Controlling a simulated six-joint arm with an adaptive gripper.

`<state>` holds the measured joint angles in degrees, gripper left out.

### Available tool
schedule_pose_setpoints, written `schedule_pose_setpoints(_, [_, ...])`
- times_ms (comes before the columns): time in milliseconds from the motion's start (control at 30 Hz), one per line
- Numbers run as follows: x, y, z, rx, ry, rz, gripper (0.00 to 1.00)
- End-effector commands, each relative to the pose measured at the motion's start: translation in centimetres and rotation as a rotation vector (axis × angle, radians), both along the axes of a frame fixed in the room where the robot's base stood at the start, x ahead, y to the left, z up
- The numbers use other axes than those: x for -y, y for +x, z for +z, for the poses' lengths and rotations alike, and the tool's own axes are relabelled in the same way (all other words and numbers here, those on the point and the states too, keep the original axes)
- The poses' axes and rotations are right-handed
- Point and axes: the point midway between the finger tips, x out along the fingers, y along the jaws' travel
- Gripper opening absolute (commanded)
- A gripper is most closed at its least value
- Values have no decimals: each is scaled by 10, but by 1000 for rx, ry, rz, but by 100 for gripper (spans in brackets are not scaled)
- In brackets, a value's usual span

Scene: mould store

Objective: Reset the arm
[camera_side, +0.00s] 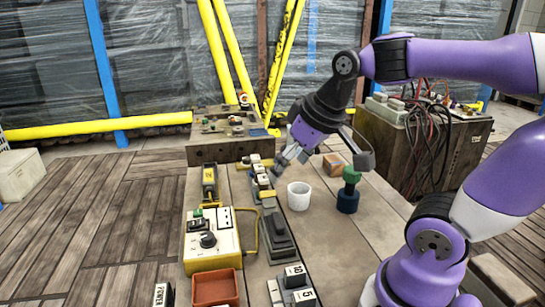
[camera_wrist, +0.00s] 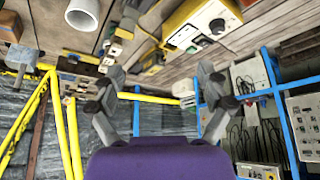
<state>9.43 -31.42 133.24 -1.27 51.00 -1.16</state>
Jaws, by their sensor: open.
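My purple and dark grey arm reaches in from the right in the side view. My gripper (camera_side: 288,158) hangs tilted down to the left above the work table (camera_side: 340,248), close to a row of small switch-like parts (camera_side: 262,175). In the wrist view my gripper (camera_wrist: 158,85) shows its two grey fingers spread wide, with nothing between them. A white cup (camera_side: 299,196) stands on the table just below and right of the gripper, apart from it. The cup also shows at the top of the wrist view (camera_wrist: 84,13).
A dark blue holder (camera_side: 347,200) with a green-topped piece and a small brown box (camera_side: 334,164) stand right of the cup. A yellow control box (camera_side: 210,240), an orange tray (camera_side: 216,289) and weight blocks (camera_side: 292,288) lie nearer. A cabinet with cables (camera_side: 420,150) stands behind right.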

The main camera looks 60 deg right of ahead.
Motion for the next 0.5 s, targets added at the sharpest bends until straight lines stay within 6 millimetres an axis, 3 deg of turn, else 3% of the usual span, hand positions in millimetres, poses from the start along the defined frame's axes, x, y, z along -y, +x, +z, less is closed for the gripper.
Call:
schedule_pose_setpoints(33, [-14, -11, -3, 11, -1, 47, 87])
schedule_pose_setpoints(167, [-32, -30, -13, 17, 3, 111, 87])
schedule_pose_setpoints(500, [-36, -34, -16, 17, 4, 126, 87])
